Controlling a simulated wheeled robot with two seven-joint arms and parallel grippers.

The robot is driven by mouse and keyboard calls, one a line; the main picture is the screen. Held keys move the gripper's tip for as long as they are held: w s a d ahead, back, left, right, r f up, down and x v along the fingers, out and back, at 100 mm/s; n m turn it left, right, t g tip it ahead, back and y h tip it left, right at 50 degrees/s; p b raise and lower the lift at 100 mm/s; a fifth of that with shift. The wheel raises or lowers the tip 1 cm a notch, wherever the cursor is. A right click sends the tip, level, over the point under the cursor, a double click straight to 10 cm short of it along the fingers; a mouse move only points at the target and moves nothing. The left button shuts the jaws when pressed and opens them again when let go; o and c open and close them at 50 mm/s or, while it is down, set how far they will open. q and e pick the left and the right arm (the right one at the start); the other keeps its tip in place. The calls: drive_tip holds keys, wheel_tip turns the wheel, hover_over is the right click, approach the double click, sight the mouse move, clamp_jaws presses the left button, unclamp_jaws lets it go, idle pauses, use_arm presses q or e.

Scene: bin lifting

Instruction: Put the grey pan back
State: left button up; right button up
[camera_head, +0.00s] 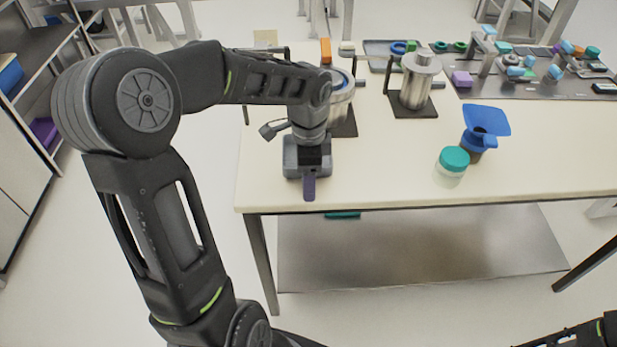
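My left arm reaches in from the left over the table, and its gripper (309,186) points down at the table's front left edge. One purple finger shows; the other is hidden, so I cannot tell whether it is open or shut. Behind the wrist, a round grey metal vessel (343,92) with a blue rim stands on a dark base, partly hidden by my arm. It may be the grey pan, but I cannot tell for sure. To its right a lidded steel cylinder (416,88) stands on a black base. Only part of my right arm shows at the bottom right; its gripper is out of view.
On the cream table (560,150) stand a teal-lidded jar (452,166) and a blue funnel (485,122) on a dark container. A grey tray (530,85) with several coloured parts is at the back right. The table's front right is clear. A metal shelf (420,250) lies below.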

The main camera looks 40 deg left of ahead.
use_arm(q)
drive_tip(key=shift+f, duration=0.4)
drive_tip(key=shift+f, duration=0.15)
drive_tip(key=o, duration=1.4)
drive_tip(key=shift+c, duration=0.2)
wheel_tip(320, 180, up, 12)
drive_tip(key=shift+r, duration=0.2)
